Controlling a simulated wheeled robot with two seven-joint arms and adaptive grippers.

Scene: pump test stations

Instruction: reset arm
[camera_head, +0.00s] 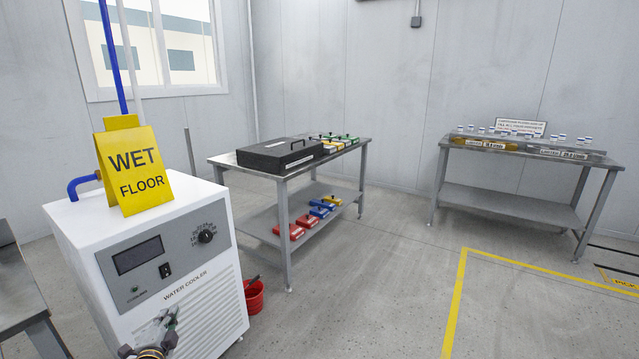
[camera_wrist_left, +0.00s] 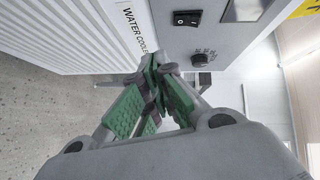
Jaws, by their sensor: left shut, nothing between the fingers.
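My left gripper (camera_head: 160,335) shows at the bottom left of the head view, in front of the lower face of the white water cooler (camera_head: 205,310). In the left wrist view its green-padded fingers (camera_wrist_left: 160,72) come together at the tips with nothing between them. The water cooler's front (camera_wrist_left: 75,40), with its switch and knob, lies beyond the fingers; I cannot tell the exact gap. My right gripper is in neither view.
A yellow wet floor sign (camera_head: 138,170) stands on the cooler. A metal table (camera_head: 235,160) holds a black case (camera_head: 278,154) and coloured boxes. Another table (camera_head: 510,200) stands at right. Floor between is clear.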

